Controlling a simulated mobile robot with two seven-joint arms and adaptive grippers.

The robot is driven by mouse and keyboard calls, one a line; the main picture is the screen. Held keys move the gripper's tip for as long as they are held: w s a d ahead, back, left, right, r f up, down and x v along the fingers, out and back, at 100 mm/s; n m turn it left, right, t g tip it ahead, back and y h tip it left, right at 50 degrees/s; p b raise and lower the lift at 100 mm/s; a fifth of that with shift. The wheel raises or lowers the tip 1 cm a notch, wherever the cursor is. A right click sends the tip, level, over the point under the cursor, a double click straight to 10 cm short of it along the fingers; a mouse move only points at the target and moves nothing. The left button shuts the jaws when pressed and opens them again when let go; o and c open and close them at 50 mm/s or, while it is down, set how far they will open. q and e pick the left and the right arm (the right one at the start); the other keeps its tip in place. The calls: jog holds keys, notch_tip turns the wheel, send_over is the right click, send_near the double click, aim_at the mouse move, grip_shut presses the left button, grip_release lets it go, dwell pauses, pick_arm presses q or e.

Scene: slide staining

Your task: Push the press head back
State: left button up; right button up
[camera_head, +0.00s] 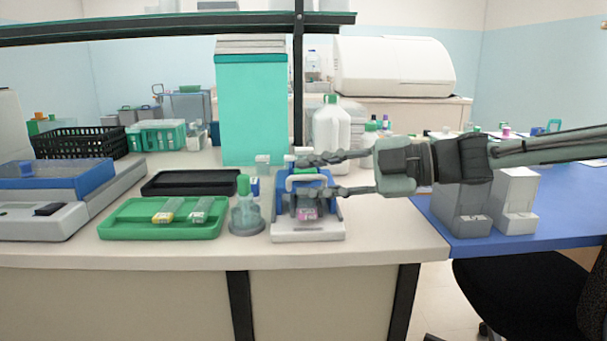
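The press (308,235) stands near the front edge of the bench, with a white base and a blue frame. Its press head, with a light bar-like handle (305,180), sits in the upper part of the frame. Something pink shows low inside the press. My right gripper (299,176) reaches in from the right with its two fingers spread apart, one above and one below the handle in the picture. The fingers partly cover the press, and I cannot tell whether they touch the head. My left gripper is not in view.
A green tray (125,229) with two slide-like items lies further left, before a black tray (190,190). White bottles (331,130) and a teal box (250,110) stand behind. Grey-white boxes (516,200) stand right.

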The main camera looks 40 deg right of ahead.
jog(key=shift+x, duration=0.95)
jog(key=shift+c, duration=0.6)
grip_shut()
